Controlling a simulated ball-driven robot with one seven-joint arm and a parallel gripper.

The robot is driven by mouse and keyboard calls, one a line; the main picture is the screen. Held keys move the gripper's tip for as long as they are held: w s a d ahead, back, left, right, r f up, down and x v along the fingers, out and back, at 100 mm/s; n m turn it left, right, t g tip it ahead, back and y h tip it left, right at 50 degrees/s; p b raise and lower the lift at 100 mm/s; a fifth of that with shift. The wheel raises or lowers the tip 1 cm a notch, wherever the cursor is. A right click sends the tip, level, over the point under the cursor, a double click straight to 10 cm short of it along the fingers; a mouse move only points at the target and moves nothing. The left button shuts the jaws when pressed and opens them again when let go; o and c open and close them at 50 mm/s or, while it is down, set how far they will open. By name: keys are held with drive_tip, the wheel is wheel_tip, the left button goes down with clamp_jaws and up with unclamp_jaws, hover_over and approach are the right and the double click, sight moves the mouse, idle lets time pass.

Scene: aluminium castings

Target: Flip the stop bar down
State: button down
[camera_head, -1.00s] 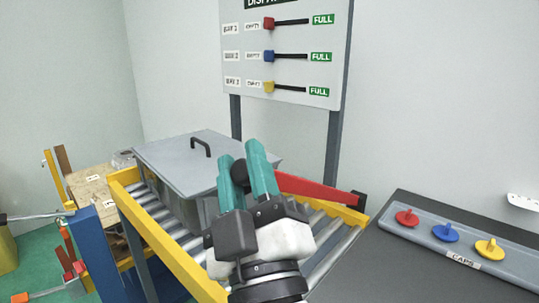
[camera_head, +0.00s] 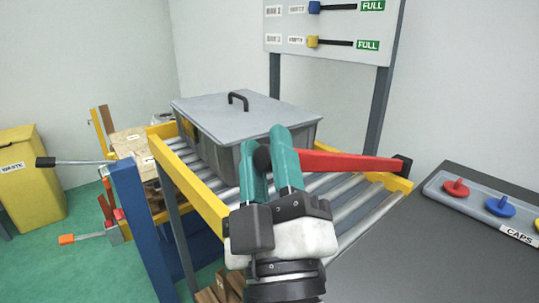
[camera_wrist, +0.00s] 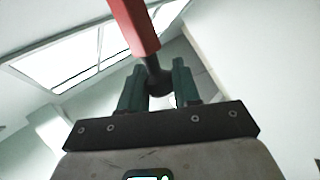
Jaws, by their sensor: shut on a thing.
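The stop bar is a red bar (camera_head: 345,163) reaching across the right part of the roller conveyor from a black pivot (camera_head: 403,165) on the yellow rail. It looks nearly level in the head view; its exact height above the rollers is hard to judge. Its dark round knob (camera_head: 262,158) sits between the teal fingers of my gripper (camera_head: 266,150), which is shut on it. In the wrist view the red bar (camera_wrist: 135,27) runs up from the dark knob (camera_wrist: 156,80) between the fingers.
A grey lidded bin (camera_head: 245,117) stands on the conveyor behind my gripper. The conveyor has yellow rails (camera_head: 200,200) and bare rollers (camera_head: 345,210). A dark bench (camera_head: 410,250) with a caps tray (camera_head: 475,204) lies to the right. A blue post (camera_head: 145,225) stands at left.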

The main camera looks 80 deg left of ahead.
drive_tip(key=c, duration=1)
unclamp_jaws()
drive_tip(key=shift+s+d+r, duration=0.15)
drive_tip(key=shift+s+r, duration=0.1)
drive_tip(key=shift+s, duration=0.15)
drive_tip(key=shift+o, duration=0.6)
drive_tip(key=shift+w+f, duration=0.1)
drive_tip(key=shift+w, duration=0.05)
drive_tip(key=shift+w+d+f, duration=0.1)
drive_tip(key=shift+d+f, duration=0.25)
drive_tip(key=shift+f, duration=0.05)
drive_tip(key=b+v, duration=0.3)
drive_tip(key=v, duration=0.3)
drive_tip(key=shift+r, duration=0.1)
drive_tip(key=shift+d, duration=0.25)
drive_tip(key=shift+a, duration=0.1)
